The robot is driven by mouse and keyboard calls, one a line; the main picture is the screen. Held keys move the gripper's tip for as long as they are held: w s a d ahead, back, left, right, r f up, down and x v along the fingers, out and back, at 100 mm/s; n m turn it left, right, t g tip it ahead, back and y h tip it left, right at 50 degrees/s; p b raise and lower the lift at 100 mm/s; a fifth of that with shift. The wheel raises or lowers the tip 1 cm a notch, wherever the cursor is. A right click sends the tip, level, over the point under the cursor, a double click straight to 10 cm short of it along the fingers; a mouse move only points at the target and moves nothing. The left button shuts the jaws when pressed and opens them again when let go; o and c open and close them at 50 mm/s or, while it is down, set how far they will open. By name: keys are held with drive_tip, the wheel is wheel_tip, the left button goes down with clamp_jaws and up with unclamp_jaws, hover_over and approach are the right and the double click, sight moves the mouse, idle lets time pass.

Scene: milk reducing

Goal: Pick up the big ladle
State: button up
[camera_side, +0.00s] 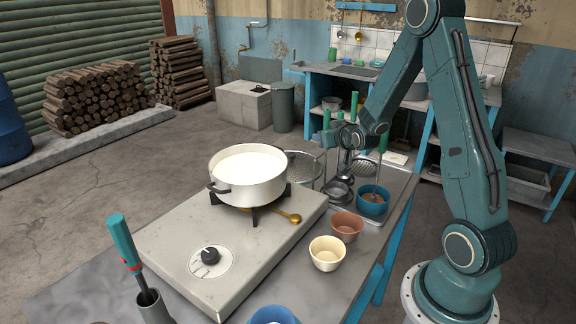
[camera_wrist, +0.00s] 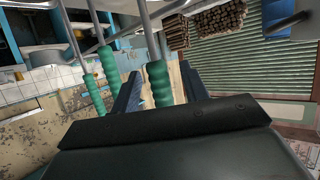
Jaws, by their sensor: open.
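My gripper (camera_side: 347,136) is at the utensil rack at the far end of the table, right of the pot. In the wrist view my gripper (camera_wrist: 158,92) is open, with a green ribbed handle (camera_wrist: 159,84) between its two dark fingers. Two more green handles (camera_wrist: 94,93) stand to the left of the fingers. In the side view green handles (camera_side: 354,104) rise around my gripper, and metal ladle bowls (camera_side: 340,191) hang low below it. My gripper hides part of the rack, and I cannot tell for certain which handle belongs to the big ladle.
A white pot of milk (camera_side: 247,190) stands on the stove (camera_side: 165,238). A blue bowl (camera_side: 373,207), a brown bowl (camera_side: 346,227) and a cream bowl (camera_side: 327,258) stand close to the rack.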

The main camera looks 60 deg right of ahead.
clamp_jaws()
drive_tip(key=shift+r, duration=0.15)
idle(0.4)
wheel_tip(320, 180, up, 20)
idle(0.7)
idle(0.5)
